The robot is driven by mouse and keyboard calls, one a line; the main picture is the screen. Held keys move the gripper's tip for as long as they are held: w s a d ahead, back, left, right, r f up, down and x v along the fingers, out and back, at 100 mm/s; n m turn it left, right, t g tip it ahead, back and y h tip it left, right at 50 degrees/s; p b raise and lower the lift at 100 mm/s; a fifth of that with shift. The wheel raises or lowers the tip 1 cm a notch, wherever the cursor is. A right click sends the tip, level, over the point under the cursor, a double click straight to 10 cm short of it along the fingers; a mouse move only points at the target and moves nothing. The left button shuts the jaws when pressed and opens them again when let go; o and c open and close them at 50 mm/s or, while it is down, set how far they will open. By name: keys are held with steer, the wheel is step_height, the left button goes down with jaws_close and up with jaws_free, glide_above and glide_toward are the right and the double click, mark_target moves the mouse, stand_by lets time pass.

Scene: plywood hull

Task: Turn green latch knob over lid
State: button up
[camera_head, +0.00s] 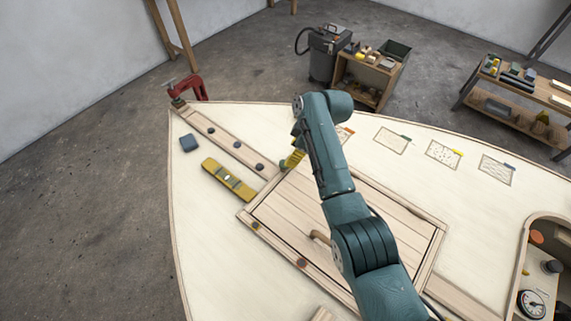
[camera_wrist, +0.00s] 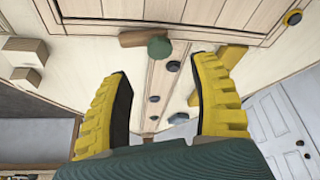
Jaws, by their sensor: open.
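The green latch knob (camera_wrist: 160,48) sits at one end of a short rounded wooden bar (camera_wrist: 133,39) in the wrist view. The bar lies along the frame edge of the planked lid (camera_wrist: 150,9); whether it overlaps the lid is unclear. The gripper (camera_head: 294,158) also shows at the lid's far edge.
A plank (camera_head: 225,143) with several dark knobs runs from the lid frame toward the red clamp (camera_head: 190,88). A yellow level (camera_head: 229,179) and a blue-grey block (camera_head: 188,143) lie beside it. A brown handle (camera_head: 319,237) is on the lid. A recess with gauges (camera_head: 532,304) is at right.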

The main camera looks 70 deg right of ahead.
steer(key=b+x, duration=0.1)
steer(key=x, duration=0.5)
steer(key=shift+w+f, duration=0.15)
steer(key=shift+f, duration=0.2)
jaws_close()
